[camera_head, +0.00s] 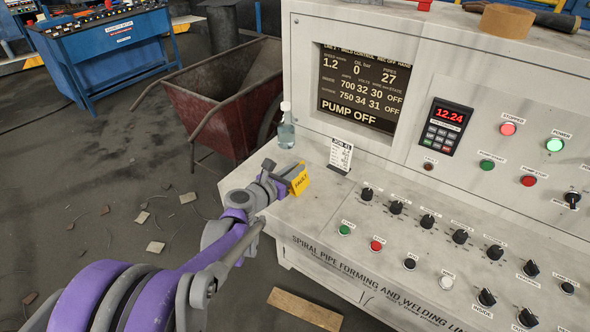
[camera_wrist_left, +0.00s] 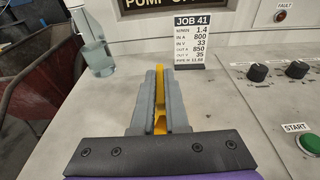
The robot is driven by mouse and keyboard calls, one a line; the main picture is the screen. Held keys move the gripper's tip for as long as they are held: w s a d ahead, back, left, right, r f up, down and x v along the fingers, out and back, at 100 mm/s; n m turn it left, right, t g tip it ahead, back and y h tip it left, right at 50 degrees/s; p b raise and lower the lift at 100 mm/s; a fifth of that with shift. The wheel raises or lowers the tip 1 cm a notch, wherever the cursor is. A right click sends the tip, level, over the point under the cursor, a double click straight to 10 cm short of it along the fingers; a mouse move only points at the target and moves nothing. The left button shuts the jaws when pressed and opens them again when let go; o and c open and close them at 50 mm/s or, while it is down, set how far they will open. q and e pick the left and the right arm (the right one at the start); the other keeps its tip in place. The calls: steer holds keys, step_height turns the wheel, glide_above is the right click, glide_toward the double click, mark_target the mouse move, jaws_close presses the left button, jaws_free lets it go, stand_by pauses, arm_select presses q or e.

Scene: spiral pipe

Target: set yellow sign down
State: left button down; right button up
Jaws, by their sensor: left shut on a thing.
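The yellow sign (camera_head: 300,181), marked "FAULT", is at the left end of the console's sloped ledge (camera_head: 318,214). My left gripper (camera_head: 284,175) is shut on it, coming in from the left. In the left wrist view the yellow sign (camera_wrist_left: 160,112) shows as a thin strip between the two grey fingers of the left gripper (camera_wrist_left: 160,85). I cannot tell whether the sign's lower edge touches the ledge. My right gripper is not in view.
A white "JOB 41" card (camera_head: 341,155) stands just behind the sign, and a clear bottle (camera_head: 286,128) stands behind to the left. Knobs and buttons (camera_head: 397,207) cover the ledge to the right. A red wheelbarrow (camera_head: 222,105) is on the floor at left.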

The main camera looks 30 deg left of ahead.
arm_select(q)
steer(key=c, duration=1.4)
jaws_free()
steer(key=shift+f, duration=0.15)
steer(key=o, duration=0.5)
